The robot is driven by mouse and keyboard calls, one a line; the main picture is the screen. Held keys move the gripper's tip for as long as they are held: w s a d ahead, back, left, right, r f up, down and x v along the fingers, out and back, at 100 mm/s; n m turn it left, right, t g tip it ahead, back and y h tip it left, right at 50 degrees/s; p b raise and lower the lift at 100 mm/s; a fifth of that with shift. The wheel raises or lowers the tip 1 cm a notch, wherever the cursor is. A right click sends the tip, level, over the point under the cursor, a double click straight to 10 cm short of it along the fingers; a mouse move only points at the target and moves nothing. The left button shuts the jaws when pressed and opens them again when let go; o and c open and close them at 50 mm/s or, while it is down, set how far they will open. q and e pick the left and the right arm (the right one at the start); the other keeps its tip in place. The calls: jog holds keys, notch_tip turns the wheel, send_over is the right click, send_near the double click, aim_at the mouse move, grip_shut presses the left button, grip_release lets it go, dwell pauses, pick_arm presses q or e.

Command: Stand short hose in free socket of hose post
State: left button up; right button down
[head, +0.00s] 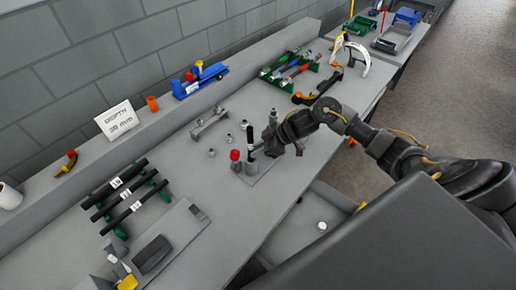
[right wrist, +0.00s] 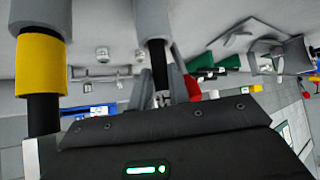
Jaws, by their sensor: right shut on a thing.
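My right gripper (head: 265,146) is shut on a dark upright hose (head: 251,136), which also shows between the fingers in the right wrist view (right wrist: 156,62). The hose's lower end meets a grey socket of the hose post (right wrist: 152,18); how deep it sits I cannot tell. Another dark hose with a yellow band (right wrist: 39,65) stands in a second grey socket, close to the wrist camera. A red-topped piece (head: 235,155) is beside the held hose. The gripper hides part of the post in the head view. My left gripper is out of view.
Several dark hoses lie on a rack (head: 125,197) at the left. A depth sign (head: 117,120) stands on the back ledge. Small metal fittings (head: 211,152) and a grey bracket (head: 209,122) are behind the post. Green-and-red tools (head: 289,68) lie farther along the bench.

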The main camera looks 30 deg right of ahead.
jog(key=shift+f+b, duration=0.35)
jog(key=shift+f, duration=0.3)
jog(key=c, duration=1.2)
grip_release()
jog(key=shift+c, duration=0.2)
jog(key=b+v, duration=0.2)
jog(key=v, duration=0.9)
jog(key=shift+f, duration=0.1)
